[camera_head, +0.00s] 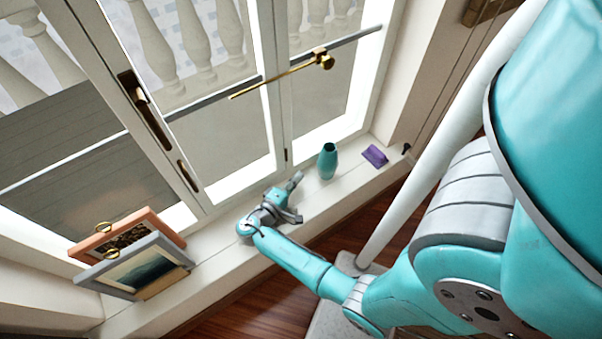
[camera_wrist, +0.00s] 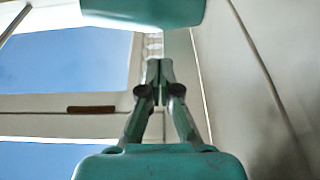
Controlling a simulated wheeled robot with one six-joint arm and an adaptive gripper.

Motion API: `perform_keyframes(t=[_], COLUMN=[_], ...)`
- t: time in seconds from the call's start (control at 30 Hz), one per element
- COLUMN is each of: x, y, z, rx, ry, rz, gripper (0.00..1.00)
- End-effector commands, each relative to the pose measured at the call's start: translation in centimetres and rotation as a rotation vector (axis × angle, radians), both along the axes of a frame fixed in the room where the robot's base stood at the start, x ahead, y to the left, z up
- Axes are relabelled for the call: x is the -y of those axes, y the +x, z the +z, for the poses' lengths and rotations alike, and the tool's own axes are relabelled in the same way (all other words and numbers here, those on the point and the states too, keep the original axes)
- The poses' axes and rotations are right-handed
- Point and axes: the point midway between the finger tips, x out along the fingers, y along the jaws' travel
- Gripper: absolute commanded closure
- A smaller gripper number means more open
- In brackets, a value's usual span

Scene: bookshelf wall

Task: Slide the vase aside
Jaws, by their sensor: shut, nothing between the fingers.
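The teal vase (camera_head: 328,161) stands upright on the white window sill (camera_head: 222,262) in the head view. My gripper (camera_head: 296,178) is over the sill, to the left of the vase, with a gap between them. In the wrist view my gripper (camera_wrist: 160,68) shows its two fingers together with nothing between them. The vase does not show clearly in the wrist view.
A purple object (camera_head: 375,156) lies on the sill to the right of the vase. Two picture frames, one orange (camera_head: 170,228) and one grey (camera_head: 180,252), lean at the sill's left end. The window (camera_head: 225,130) with brass handle hardware (camera_head: 325,62) rises behind.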

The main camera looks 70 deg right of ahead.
Motion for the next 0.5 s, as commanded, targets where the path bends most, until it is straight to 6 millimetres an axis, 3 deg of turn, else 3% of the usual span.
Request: perform_keyframes(t=[0.5], x=[7.2], y=[-1.7], z=[0.0], rx=[0.001], ry=[0.001], rz=[-0.003], gripper=[1.0])
